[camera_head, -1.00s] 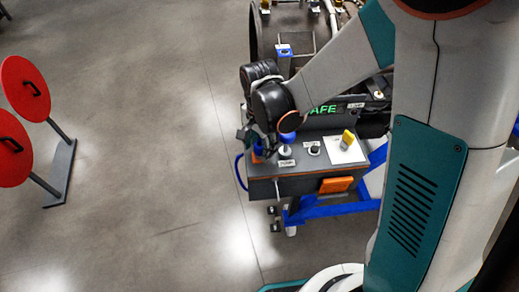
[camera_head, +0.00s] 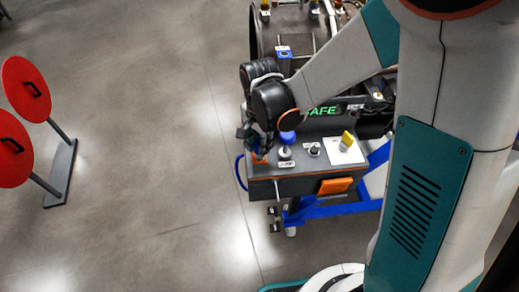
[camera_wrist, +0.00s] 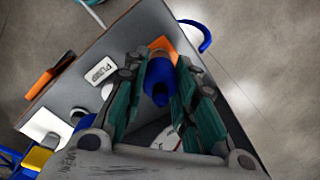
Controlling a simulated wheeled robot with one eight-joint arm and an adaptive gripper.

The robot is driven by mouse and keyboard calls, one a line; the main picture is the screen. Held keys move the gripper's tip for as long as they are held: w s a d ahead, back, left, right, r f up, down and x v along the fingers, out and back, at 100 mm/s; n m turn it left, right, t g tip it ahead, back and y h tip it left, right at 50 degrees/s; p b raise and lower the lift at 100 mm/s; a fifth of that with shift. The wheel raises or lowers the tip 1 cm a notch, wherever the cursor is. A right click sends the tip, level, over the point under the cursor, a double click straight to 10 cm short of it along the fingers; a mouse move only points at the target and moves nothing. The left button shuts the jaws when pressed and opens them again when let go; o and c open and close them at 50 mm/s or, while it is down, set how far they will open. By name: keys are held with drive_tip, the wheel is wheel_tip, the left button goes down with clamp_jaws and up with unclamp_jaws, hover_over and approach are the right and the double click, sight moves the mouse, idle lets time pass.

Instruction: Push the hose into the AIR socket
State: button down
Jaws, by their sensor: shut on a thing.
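My gripper (camera_wrist: 160,68) is shut on a blue cylindrical piece, which I take to be the hose end (camera_wrist: 159,82), between its two teal fingers in the wrist view. An orange piece (camera_wrist: 160,45) shows just beyond the fingertips; I cannot tell whether the hose end touches it. A blue hose loop (camera_wrist: 205,38) hangs past the edge of the grey panel; it also shows in the head view (camera_head: 238,172). In the head view my gripper (camera_head: 256,146) is over the panel's left end, partly hidden by my wrist. No AIR label is readable.
The grey panel (camera_head: 265,188) carries a blue-topped knob (camera_head: 287,138), a PUMP label (camera_wrist: 99,72), a small dial (camera_head: 313,149) and a yellow switch (camera_head: 347,139). An orange box (camera_head: 335,185) is on its front. Red discs (camera_head: 25,88) stand far left. The floor between is clear.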

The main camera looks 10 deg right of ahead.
drive_tip(key=shift+r, duration=0.2)
drive_tip(key=shift+r+p, duration=1)
drive_tip(key=shift+r, duration=0.4)
wheel_tip(320, 180, up, 24)
drive_tip(key=p, duration=1.5)
drive_tip(key=shift+s+r, duration=0.15)
drive_tip(key=shift+r, duration=0.05)
drive_tip(key=w+d+b, duration=0.1)
drive_tip(key=w+d, duration=0.4)
drive_tip(key=w, duration=0.6)
drive_tip(key=w+d+b, duration=0.1)
drive_tip(key=w+d, duration=0.4)
drive_tip(key=w, duration=0.7)
drive_tip(key=shift+w+d+b, duration=0.15)
drive_tip(key=shift+d+b, duration=0.1)
drive_tip(key=shift+b, duration=0.1)
drive_tip(key=shift+f, duration=0.1)
drive_tip(key=shift+f+b, duration=0.7)
drive_tip(key=shift+f, duration=0.3)
